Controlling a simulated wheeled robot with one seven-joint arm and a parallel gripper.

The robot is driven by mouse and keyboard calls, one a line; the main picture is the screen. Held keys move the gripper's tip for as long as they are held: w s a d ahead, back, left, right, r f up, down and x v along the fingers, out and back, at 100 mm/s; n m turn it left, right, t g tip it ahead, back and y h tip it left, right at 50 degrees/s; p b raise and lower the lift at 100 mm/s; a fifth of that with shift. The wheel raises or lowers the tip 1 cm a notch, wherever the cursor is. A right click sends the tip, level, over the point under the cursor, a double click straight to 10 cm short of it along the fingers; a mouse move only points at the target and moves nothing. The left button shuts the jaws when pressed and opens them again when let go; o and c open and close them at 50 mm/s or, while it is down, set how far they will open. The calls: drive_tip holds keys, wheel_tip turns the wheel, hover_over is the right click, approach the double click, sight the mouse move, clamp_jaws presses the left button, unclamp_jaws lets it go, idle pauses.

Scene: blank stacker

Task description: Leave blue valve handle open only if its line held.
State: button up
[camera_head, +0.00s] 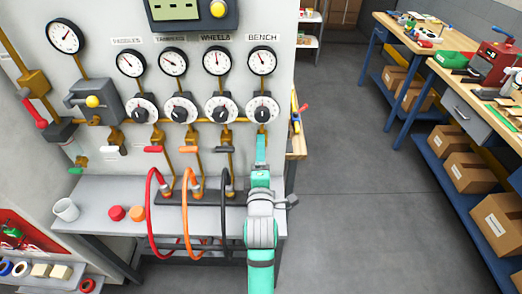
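I cannot make out a clearly blue valve handle. Under the dials on the wall panel, lever handles show red (154,149), orange-red (188,149) and dark (222,149), all lying roughly level. The spot under the BENCH dial (263,109) is partly covered by my teal and grey arm. Four columns each have a round gauge, such as the BENCH gauge (262,61), above a white dial. My gripper (261,142) is in front of the BENCH column, just below its dial. Its fingers are too small to read, and contact with anything is unclear.
Red, orange and black hoses (154,225) loop in front of the grey bench (105,190). A white mug (66,209) and red (116,213) and orange (138,213) caps stand on it. Open floor (350,190) lies to the right, before blue-framed workbenches with cartons (497,218).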

drive_tip(key=s, duration=0.9)
drive_tip(key=shift+f, duration=0.1)
drive_tip(key=s+f+m+g, duration=0.1)
drive_tip(key=s+f+m, duration=0.8)
drive_tip(key=s+f, duration=0.65)
drive_tip(key=s+m+g, duration=0.1)
drive_tip(key=s+m, duration=0.8)
drive_tip(key=s, duration=1.2)
drive_tip(key=shift+f+g, duration=0.2)
drive_tip(key=shift+g, duration=0.1)
drive_tip(key=shift+s, duration=0.1)
